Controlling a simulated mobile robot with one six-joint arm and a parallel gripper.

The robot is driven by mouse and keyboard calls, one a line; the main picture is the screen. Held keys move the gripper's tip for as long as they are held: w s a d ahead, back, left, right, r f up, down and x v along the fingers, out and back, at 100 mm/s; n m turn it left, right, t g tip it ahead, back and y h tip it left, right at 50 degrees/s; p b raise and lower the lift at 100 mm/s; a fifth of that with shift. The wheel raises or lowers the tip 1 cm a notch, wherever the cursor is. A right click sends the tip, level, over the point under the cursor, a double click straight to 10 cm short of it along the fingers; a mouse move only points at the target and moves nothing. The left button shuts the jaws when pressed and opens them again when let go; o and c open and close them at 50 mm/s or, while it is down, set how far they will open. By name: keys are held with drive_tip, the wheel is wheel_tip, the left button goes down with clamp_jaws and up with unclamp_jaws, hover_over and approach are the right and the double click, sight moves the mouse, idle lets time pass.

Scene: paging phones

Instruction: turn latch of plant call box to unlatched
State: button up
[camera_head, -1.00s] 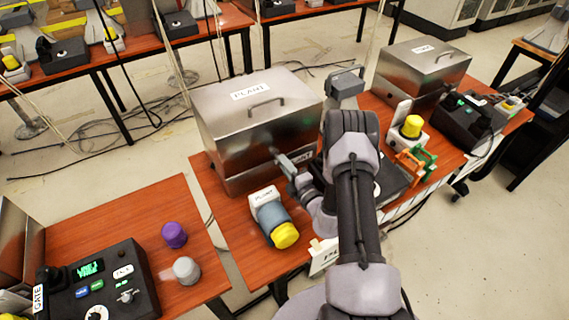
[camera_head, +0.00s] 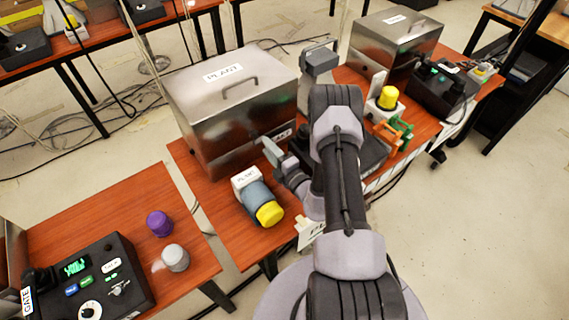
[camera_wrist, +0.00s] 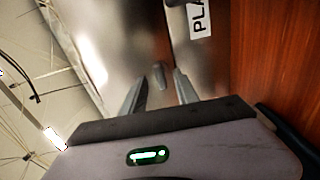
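The plant call box is a brushed-metal box (camera_head: 195,105) with a PLANT label and a handle on its closed lid, on the middle red-brown table. Its latch (camera_wrist: 159,75) is a small grey tab on the front face, seen in the wrist view near the lid seam. My gripper (camera_wrist: 158,82) is open, with one finger on each side of the latch; I cannot tell whether they touch it. In the head view my gripper (camera_head: 268,146) is at the box's front, and my arm hides the front's right part and the latch.
A grey-blue cylinder with a yellow cap (camera_head: 262,203) lies in front of the box, close to my gripper. A grey device (camera_head: 319,62) stands right of the box. A second metal box (camera_head: 395,40) is farther right. The gate console (camera_head: 95,280) is on the left table.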

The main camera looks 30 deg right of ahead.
drive_tip(key=s+p, duration=0.1)
drive_tip(key=s, duration=1.3)
drive_tip(key=shift+s+d, duration=0.2)
drive_tip(key=shift+s, duration=0.05)
